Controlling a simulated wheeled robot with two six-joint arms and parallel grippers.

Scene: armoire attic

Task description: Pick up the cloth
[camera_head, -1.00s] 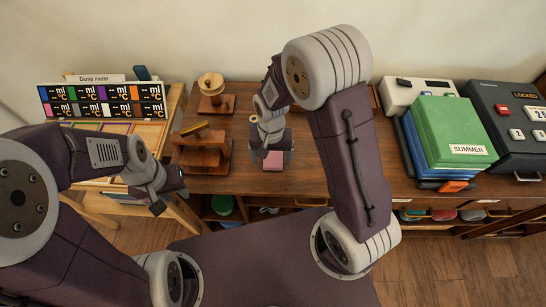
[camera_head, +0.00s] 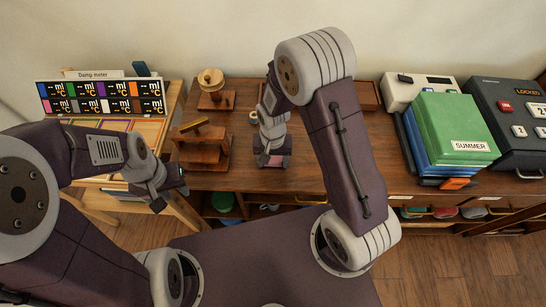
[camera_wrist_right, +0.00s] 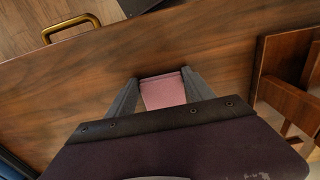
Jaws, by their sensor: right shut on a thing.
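The cloth (camera_wrist_right: 163,91) is a small folded pink piece on the wooden desk top. In the right wrist view it lies between the two fingers of my right gripper (camera_wrist_right: 163,88), which is shut on it. In the head view only a little of the cloth (camera_head: 274,161) shows below the right gripper (camera_head: 272,160), near the front edge of the desk. Whether the cloth is lifted off the desk cannot be told. My left gripper (camera_head: 176,191) hangs in front of the desk at the left, away from the cloth; its fingers are too small to judge.
A wooden stand (camera_head: 202,150) is left of the right gripper, with a wooden spool (camera_head: 211,82) behind it. A green box marked SUMMER (camera_head: 455,130) and a dark case (camera_head: 515,120) stand at right. The damp meter board (camera_head: 100,97) is at far left.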

